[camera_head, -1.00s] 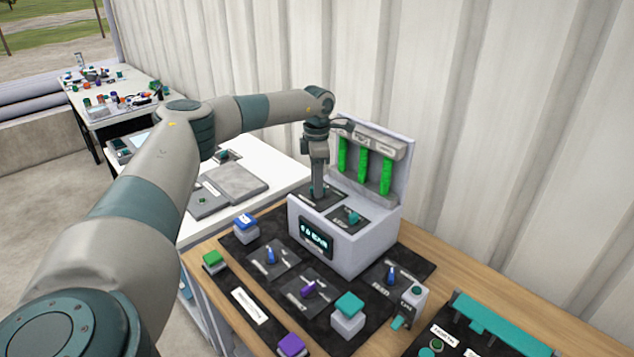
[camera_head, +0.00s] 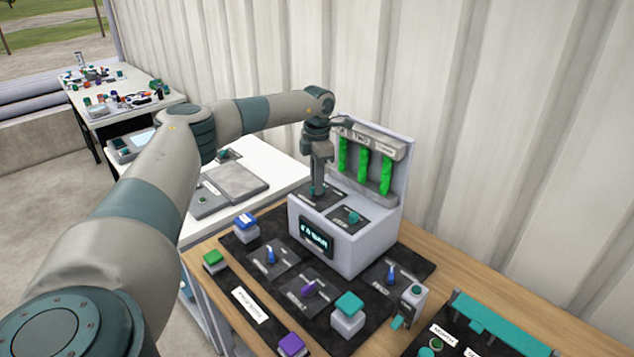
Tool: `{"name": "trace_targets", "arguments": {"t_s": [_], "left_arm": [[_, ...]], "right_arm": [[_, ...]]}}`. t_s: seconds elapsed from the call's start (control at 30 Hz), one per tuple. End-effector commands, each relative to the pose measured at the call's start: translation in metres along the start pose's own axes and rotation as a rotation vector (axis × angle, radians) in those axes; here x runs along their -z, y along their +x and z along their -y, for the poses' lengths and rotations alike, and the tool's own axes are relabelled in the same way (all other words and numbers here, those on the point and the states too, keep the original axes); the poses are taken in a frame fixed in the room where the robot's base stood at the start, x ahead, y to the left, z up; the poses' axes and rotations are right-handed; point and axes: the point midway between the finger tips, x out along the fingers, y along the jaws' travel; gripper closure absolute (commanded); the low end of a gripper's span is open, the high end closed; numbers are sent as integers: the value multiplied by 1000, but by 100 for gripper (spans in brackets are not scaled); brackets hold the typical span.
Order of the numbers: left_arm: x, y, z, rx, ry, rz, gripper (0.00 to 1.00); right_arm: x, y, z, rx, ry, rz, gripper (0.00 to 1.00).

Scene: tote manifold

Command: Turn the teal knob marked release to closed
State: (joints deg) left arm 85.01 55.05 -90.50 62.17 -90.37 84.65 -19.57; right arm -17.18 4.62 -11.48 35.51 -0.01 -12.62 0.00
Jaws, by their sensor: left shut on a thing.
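A grey-white manifold box (camera_head: 362,255) stands on a dark mat, with a lit display (camera_head: 316,236) on its front and green gauge columns (camera_head: 363,166) at its back. My left gripper (camera_head: 317,190) points down at the box's top left and is shut on a small teal knob there, mostly hidden by the fingers. A second teal knob (camera_head: 353,216) sits on a dark plate at the top right of the box. The labels on these plates are too small to read, so I cannot tell which is marked release. My right gripper is not in view.
Blue (camera_head: 270,256) and purple (camera_head: 308,288) knobs and several coloured button blocks, such as the teal one (camera_head: 348,303), stand on the mat (camera_head: 330,330) in front. A teal-handled panel (camera_head: 500,325) is at the lower right. A corrugated wall rises behind.

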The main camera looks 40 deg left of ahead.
Motion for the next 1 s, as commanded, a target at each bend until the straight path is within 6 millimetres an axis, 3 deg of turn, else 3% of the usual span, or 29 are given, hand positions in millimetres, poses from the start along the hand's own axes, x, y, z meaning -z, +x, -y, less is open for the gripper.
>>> {"name": "trace_targets", "arguments": {"t_s": [1.0], "left_arm": [[-1, -2, 0, 0, -895, 4, 100]], "right_arm": [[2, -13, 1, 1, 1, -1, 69]]}}
